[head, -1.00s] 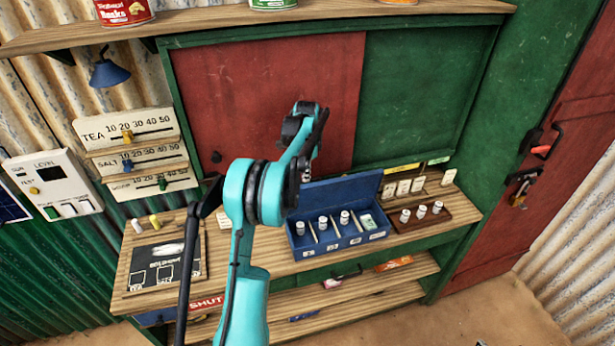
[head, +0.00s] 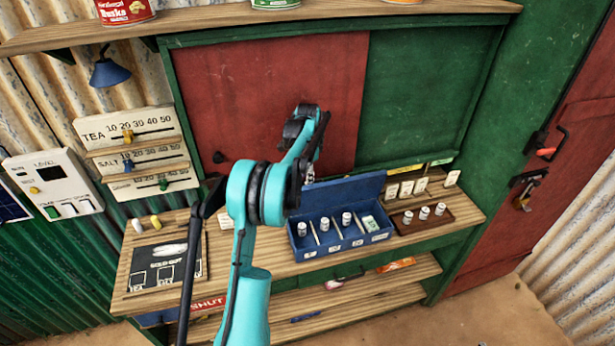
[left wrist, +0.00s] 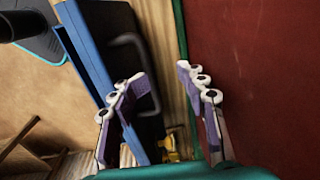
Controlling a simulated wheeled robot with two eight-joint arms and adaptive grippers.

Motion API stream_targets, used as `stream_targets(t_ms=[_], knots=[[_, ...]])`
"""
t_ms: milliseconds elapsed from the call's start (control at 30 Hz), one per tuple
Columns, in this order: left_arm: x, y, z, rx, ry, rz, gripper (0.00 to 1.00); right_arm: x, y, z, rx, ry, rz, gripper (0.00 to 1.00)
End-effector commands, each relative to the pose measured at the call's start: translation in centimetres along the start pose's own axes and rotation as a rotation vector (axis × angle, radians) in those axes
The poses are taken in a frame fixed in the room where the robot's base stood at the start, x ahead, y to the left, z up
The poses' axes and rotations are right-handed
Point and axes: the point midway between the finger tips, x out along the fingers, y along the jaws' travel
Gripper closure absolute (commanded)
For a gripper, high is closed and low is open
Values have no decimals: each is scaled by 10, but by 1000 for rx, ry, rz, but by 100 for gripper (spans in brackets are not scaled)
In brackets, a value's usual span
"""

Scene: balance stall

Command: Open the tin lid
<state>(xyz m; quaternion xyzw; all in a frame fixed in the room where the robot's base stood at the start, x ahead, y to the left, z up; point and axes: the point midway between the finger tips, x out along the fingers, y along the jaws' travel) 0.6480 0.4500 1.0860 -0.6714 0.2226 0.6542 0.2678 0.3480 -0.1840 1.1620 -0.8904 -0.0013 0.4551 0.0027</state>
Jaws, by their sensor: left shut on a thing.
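The blue tin (head: 340,239) stands on the wooden counter, with vials and sticks in its compartments. Its blue lid (head: 350,190) stands raised along the back of the tin, its inner face toward me. My left gripper (head: 309,176) is at the lid's left end, partly hidden by its own arm. In the left wrist view the left gripper's purple-padded fingers (left wrist: 165,88) are apart, beside the lid's blue edge (left wrist: 88,62) and a dark face with a loop handle. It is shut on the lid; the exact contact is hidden. My right gripper is not in view.
A dark red sliding panel (head: 280,110) is close behind the gripper. A brown tray (head: 424,217) with several vials stands right of the tin. A black slate (head: 165,266) lies on the left of the counter. A shelf (head: 345,15) with cans is above.

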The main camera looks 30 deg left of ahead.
Motion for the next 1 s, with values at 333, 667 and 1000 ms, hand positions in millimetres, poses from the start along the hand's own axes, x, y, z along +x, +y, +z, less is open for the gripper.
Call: stream_targets(t_ms=[333, 667, 1000], knots=[[5, -2, 3, -4, -5, -6, 69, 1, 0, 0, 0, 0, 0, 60], [-3, 39, 2, -2, -4, -4, 69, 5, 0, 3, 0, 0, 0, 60], [9, 111, 0, 2, -2, -1, 69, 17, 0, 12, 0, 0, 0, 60]])
